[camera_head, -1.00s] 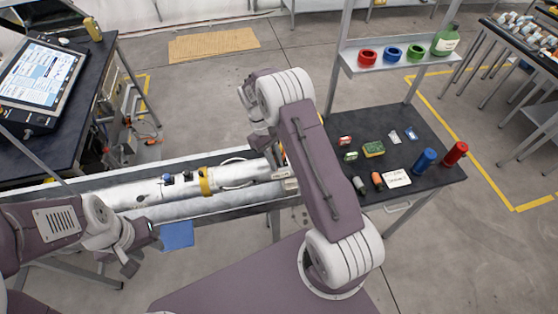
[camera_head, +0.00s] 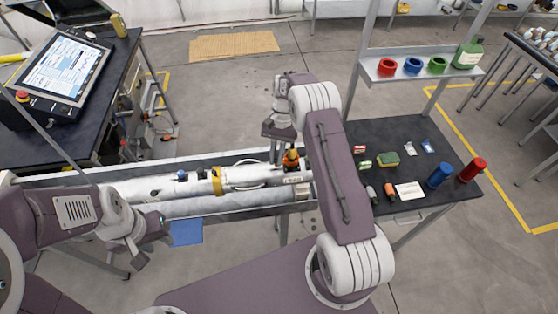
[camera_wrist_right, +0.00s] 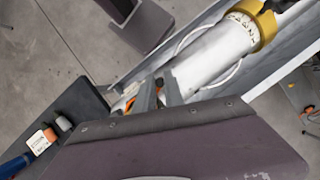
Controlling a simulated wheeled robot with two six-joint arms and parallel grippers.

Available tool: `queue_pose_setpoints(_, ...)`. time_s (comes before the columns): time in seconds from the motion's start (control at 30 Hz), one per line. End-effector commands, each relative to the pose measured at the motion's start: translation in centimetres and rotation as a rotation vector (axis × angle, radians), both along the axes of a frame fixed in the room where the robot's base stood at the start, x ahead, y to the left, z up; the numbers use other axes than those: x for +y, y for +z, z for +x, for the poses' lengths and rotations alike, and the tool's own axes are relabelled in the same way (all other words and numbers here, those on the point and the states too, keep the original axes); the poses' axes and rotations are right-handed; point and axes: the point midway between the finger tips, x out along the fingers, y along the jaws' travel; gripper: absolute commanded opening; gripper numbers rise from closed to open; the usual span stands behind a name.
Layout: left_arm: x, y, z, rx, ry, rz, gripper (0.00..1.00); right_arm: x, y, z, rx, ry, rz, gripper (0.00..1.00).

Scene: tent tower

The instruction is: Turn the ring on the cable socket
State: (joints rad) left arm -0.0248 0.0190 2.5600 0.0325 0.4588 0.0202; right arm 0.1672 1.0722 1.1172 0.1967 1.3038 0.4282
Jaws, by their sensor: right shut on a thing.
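A white tube (camera_head: 150,188) lies along a metal trough and carries a yellow band (camera_head: 217,181); the band also shows in the right wrist view (camera_wrist_right: 265,30). At the tube's right end is an orange-and-dark part (camera_head: 291,158), apparently the cable socket's ring; the arm partly hides this area. My right gripper (camera_wrist_right: 160,92) is shut at this tube end, with orange and dark bits showing around its fingers. What exactly it grips is mostly hidden, but it appears to be the ring. My left gripper (camera_head: 150,248) is open and empty, in front of the trough, apart from the tube.
A dark side table (camera_head: 440,150) at right holds small parts, a sponge (camera_head: 388,159), a blue can (camera_head: 440,175) and a red can (camera_head: 472,170). A shelf above holds coloured rings and a green bottle (camera_head: 467,53). A monitor (camera_head: 62,70) stands at left. A blue sheet (camera_head: 187,232) is below the trough.

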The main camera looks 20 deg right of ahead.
Motion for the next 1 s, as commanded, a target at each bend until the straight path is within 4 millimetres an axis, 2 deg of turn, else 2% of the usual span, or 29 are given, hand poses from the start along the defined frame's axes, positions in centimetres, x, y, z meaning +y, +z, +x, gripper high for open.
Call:
queue_pose_setpoints(0.2, 0.0, 0.0, 0.0, 0.000, 0.000, 0.000, 0.36, -0.2, 0.0, 1.0, -0.003, -0.164, -0.002, 0.00)
queue_pose_setpoints(0.5, 0.0, 0.0, 0.0, 0.000, 0.000, 0.000, 0.36, -0.3, 0.0, 1.8, -0.002, -0.305, -0.003, 0.00)
queue_pose_setpoints(1.0, 0.0, 0.0, 0.0, 0.000, 0.000, 0.000, 0.36, -0.4, 0.0, 2.1, -0.003, -0.357, -0.002, 0.00)
